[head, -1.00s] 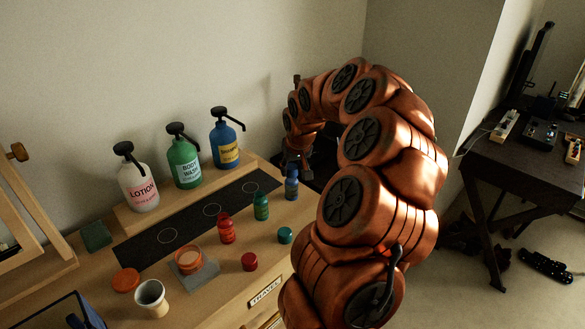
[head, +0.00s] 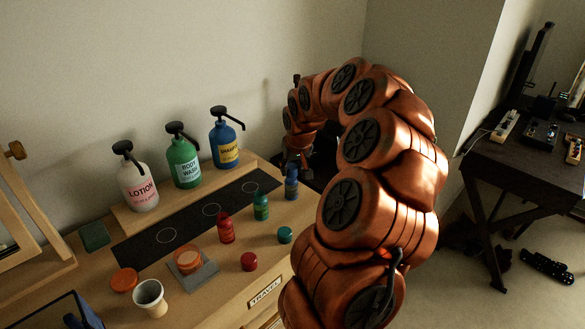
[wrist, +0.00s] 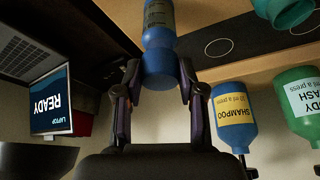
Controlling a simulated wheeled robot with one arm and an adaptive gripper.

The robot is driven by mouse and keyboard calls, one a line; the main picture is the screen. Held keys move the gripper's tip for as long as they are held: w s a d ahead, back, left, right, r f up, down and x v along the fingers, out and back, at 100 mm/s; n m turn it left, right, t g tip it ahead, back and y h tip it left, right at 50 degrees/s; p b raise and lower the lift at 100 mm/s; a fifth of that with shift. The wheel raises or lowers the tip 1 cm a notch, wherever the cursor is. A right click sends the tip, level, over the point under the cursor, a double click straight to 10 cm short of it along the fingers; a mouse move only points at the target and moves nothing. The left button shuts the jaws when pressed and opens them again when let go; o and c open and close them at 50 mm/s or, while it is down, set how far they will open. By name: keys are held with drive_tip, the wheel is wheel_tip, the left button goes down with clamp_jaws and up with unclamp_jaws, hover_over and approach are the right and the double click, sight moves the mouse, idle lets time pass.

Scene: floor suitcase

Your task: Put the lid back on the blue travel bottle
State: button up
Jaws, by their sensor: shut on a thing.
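The small blue travel bottle (head: 291,190) stands at the right end of the wooden top, partly under my gripper (head: 298,165). The wrist view is upside down; there the bottle's body (wrist: 160,14) shows above, and the blue lid (wrist: 158,68) sits against its neck end, in line with it. My gripper (wrist: 158,88) is shut on the blue lid, one finger on each side. I cannot tell whether the lid is fully seated.
A green travel bottle (head: 261,206) and a red one (head: 226,227) stand nearby, with a teal lid (head: 284,235) and a red lid (head: 249,261) in front. Pump bottles, including the blue shampoo (head: 224,150), line the back shelf. An orange jar (head: 188,262) and a white cup (head: 150,297) stand left.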

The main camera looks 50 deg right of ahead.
idle(0.3)
drive_tip(key=o, duration=0.8)
drive_tip(key=o, duration=0.5)
drive_tip(key=shift+c, duration=0.2)
drive_tip(key=shift+r, duration=0.1)
drive_tip(key=shift+r+p, duration=0.65)
drive_tip(key=shift+r, duration=2.75)
